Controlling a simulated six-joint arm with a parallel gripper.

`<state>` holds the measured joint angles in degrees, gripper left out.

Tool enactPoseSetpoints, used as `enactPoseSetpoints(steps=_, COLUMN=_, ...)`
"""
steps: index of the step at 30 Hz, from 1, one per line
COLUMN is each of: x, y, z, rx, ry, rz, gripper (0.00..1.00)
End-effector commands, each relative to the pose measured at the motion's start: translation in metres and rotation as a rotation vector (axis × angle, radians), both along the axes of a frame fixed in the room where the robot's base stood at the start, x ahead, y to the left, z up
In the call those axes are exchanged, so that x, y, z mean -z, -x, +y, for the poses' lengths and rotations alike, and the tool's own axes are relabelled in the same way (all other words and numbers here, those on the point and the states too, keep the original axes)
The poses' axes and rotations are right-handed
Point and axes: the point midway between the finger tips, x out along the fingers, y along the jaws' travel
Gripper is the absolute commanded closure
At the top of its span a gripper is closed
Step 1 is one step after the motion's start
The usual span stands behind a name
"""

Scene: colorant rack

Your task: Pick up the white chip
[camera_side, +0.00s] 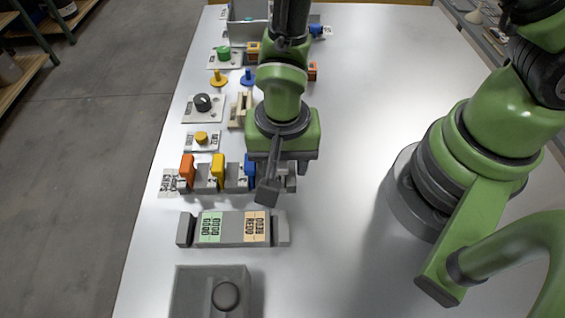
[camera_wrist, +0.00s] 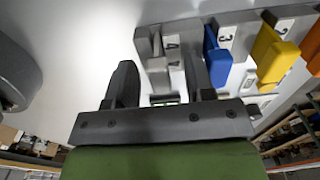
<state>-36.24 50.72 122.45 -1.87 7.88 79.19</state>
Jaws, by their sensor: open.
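The chip rack (camera_side: 215,187) holds upright orange (camera_side: 187,170), yellow (camera_side: 218,168) and blue (camera_side: 249,170) chips. In the wrist view the blue chip (camera_wrist: 216,58), yellow chip (camera_wrist: 268,55) and orange chip (camera_wrist: 312,48) stand to the right of the slot marked 4. A pale, light-grey piece (camera_wrist: 157,46) shows at that slot; it looks like the white chip, but it blends with the grey rack. My gripper (camera_wrist: 160,78) is open, its fingers either side of slot 4 in the picture; contact cannot be told. In the side view my gripper (camera_side: 270,185) covers that end of the rack.
A grey holder with green and orange cards (camera_side: 232,228) lies nearer the camera, then a grey box with a round knob (camera_side: 225,294). Dials (camera_side: 203,103), pegs (camera_side: 219,78) and a grey bin (camera_side: 248,25) line the table's left side. The table's middle is clear.

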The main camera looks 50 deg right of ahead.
Motion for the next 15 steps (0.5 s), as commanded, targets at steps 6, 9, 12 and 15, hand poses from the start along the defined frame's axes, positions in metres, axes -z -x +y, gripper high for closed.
enactPoseSetpoints(steps=6, x=-0.0003, y=0.0000, z=0.0000, rx=0.000, ry=0.000, rz=0.000, gripper=0.90)
enactPoseSetpoints(steps=9, x=-0.0004, y=0.0000, z=0.0000, rx=-0.001, ry=0.000, rz=0.000, gripper=1.00)
enactPoseSetpoints(steps=12, x=-0.0004, y=0.0000, z=0.0000, rx=-0.001, ry=0.000, rz=0.000, gripper=1.00)
enactPoseSetpoints(steps=15, x=-0.0005, y=0.0000, z=0.0000, rx=-0.001, ry=0.000, rz=0.000, gripper=1.00)
